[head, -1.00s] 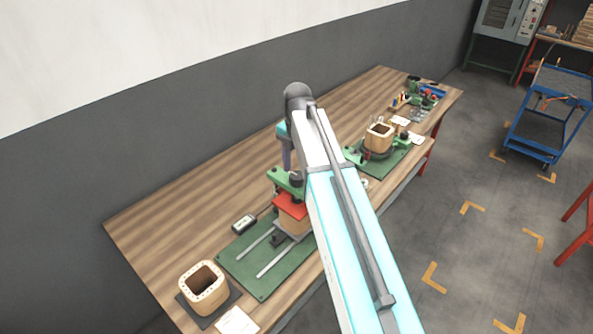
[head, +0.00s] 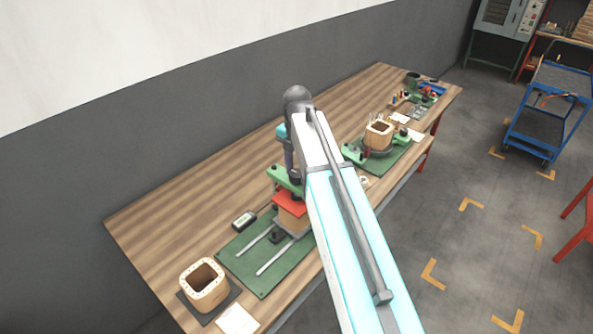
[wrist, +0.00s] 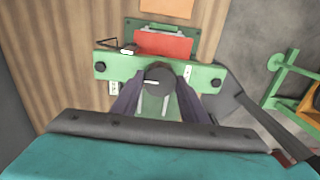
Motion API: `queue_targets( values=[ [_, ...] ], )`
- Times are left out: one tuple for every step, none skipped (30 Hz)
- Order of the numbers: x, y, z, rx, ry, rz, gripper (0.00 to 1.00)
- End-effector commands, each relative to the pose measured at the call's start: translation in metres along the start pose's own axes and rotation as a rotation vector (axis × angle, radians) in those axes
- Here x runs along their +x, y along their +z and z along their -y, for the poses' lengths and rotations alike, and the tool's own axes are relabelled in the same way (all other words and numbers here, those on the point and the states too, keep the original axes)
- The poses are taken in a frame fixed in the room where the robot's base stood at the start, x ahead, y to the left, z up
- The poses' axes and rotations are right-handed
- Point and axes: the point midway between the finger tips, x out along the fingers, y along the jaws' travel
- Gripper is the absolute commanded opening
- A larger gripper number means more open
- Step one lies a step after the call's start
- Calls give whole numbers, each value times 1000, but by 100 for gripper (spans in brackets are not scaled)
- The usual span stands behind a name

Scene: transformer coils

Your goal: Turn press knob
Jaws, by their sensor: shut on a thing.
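The press stands on a green base plate (head: 262,262) on the workbench. Its green crossbar (wrist: 115,67) runs across the wrist view with a dark bolt near each end. The round black press knob (wrist: 158,76), with a pale line on its top, sits at the middle of the crossbar. My gripper (wrist: 158,88) is shut on the knob, with one finger on each side. In the head view my arm hides part of the press and most of the knob. A red plate (head: 290,204) lies below the crossbar, on a tan coil block (head: 291,218).
A square wooden coil form (head: 205,285) stands at the near left, beside a white paper (head: 238,319). A small dark meter box (head: 244,220) lies behind the base plate. Another coil fixture (head: 378,136) is farther right. The bench's back left is bare.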

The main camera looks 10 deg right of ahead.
Motion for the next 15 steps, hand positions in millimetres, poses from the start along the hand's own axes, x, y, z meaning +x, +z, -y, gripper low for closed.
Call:
queue_targets(
  values=[
    [0, 0, 0, 3, -1, 0, 17],
    [0, 0, 0, 6, -1, 0, 17],
    [0, 0, 0, 11, -1, 0, 17],
    [0, 0, 0, 16, -1, 0, 18],
    [0, 0, 0, 21, -1, 0, 18],
    [0, 0, 0, 31, -1, 0, 18],
    [0, 0, 0, 40, -1, 0, 18],
    [0, 0, 0, 50, -1, 0, 18],
    [0, 0, 0, 64, -1, 0, 18],
    [0, 0, 0, 78, -1, 0, 18],
    [0, 0, 0, 91, -1, 0, 18],
    [0, 0, 0, 113, -1, 0, 18],
    [0, 0, 0, 129, -1, 0, 18],
    [0, 0, 0, 148, -1, 0, 18],
    [0, 0, 0, 175, -1, 0, 18]
  ],
)
